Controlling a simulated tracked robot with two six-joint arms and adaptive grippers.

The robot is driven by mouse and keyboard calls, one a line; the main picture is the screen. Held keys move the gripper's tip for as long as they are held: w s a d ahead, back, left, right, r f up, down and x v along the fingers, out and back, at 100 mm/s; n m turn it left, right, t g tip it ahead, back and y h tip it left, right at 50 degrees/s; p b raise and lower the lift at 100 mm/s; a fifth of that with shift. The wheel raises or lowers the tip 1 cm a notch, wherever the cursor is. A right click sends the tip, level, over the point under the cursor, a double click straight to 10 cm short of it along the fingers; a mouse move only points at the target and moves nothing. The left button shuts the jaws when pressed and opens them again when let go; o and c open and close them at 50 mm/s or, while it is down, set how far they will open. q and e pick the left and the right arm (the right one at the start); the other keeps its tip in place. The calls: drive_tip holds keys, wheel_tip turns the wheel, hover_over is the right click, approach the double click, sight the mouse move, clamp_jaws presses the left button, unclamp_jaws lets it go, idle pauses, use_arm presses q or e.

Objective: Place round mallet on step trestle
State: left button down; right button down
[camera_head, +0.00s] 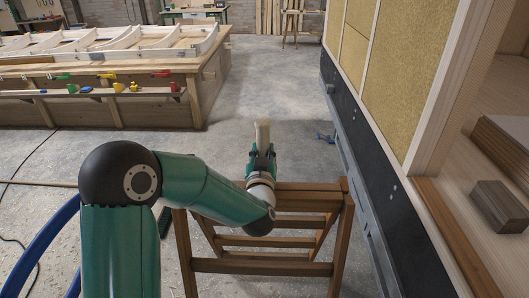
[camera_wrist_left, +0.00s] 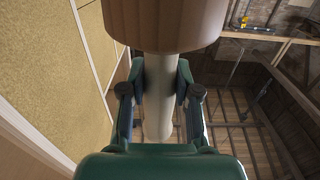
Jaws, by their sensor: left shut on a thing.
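The round mallet shows in the left wrist view, with its wide, round wooden head (camera_wrist_left: 165,25) at the top and its pale handle (camera_wrist_left: 158,110) running between the fingers. My left gripper (camera_wrist_left: 160,95) is shut on the handle. In the head view, a pale part of the mallet (camera_head: 262,131) sticks out past my left gripper (camera_head: 262,157). The brown wooden step trestle (camera_head: 262,267) stands at the lower middle, partly hidden by my left arm. My left gripper appears over its far end; I cannot tell the height. My right gripper is not in view.
A wall with yellow-brown panels (camera_head: 400,65) and a dark lower edge stands close on the right. A wooden block (camera_head: 500,206) lies on a ledge there. A workbench (camera_head: 110,110) with coloured clamps stands at the back left. The floor (camera_head: 275,85) beyond the trestle is mostly clear.

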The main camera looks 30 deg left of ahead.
use_arm(q)
drive_tip(key=shift+r, duration=0.1)
drive_tip(key=c, duration=0.8)
unclamp_jaws()
drive_tip(key=shift+c, duration=0.2)
